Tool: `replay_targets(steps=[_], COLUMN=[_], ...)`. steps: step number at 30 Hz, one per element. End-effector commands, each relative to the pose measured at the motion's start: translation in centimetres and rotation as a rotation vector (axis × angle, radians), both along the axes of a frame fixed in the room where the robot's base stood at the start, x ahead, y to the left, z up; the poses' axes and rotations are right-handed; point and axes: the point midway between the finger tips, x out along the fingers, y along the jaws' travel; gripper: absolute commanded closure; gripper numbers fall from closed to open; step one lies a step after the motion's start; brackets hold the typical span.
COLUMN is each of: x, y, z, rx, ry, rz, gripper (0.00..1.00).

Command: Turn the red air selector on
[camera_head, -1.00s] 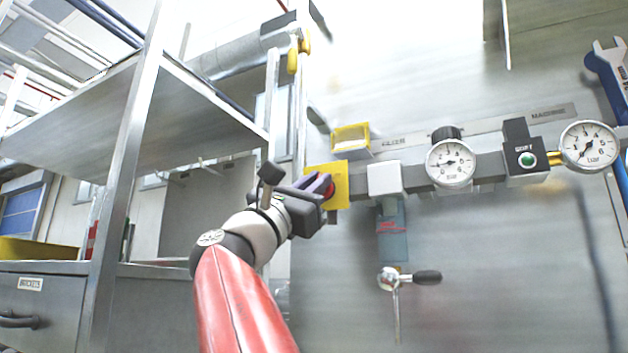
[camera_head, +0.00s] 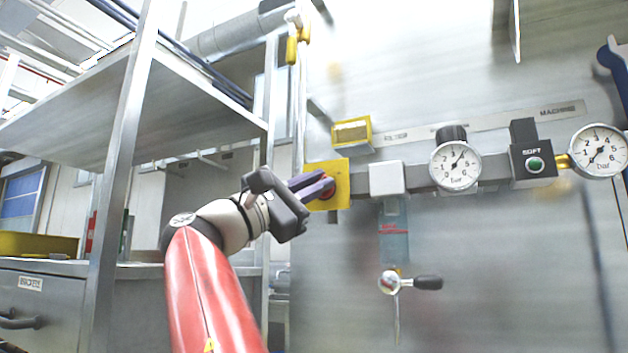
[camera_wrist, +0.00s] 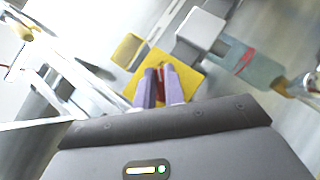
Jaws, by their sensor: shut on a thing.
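The red air selector (camera_head: 329,193) is a small red knob on a square yellow plate (camera_head: 342,168) at the left end of the air line on the grey wall panel. My gripper (camera_head: 326,185) reaches it from the left, its purple fingers closed around the knob and hiding most of it. In the wrist view, red (camera_wrist: 161,74) shows between the two fingertips, in front of the yellow plate (camera_wrist: 188,80). The wrist is rolled, so the fingers lie aslant to the plate. I cannot read the knob's on or off mark.
Right of the plate are a grey block (camera_head: 387,179), a filter bowl (camera_head: 394,235), a black-handled lever valve (camera_head: 427,282), a pressure gauge (camera_head: 456,166), a block marked SOFT (camera_head: 533,163) and another gauge (camera_head: 598,151). A metal shelf (camera_head: 130,120) stands at the left.

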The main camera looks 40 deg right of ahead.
Motion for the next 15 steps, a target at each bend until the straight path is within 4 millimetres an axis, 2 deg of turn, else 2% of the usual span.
replay_targets(steps=[6, 7, 11, 12, 15], x=[0.26, 0.24, 0.23, 0.21, 0.15], y=[-0.08, -0.08, -0.08, -0.09, -0.08], z=[-0.25, -0.26, -0.23, -0.23, -0.17], rx=[0.004, 0.004, 0.005, 0.005, 0.003], ry=[0.003, 0.003, 0.003, 0.003, 0.002], rz=[0.002, 0.002, 0.002, 0.002, 0.001], gripper=[1.00, 0.88, 0.71, 0.67, 0.67])
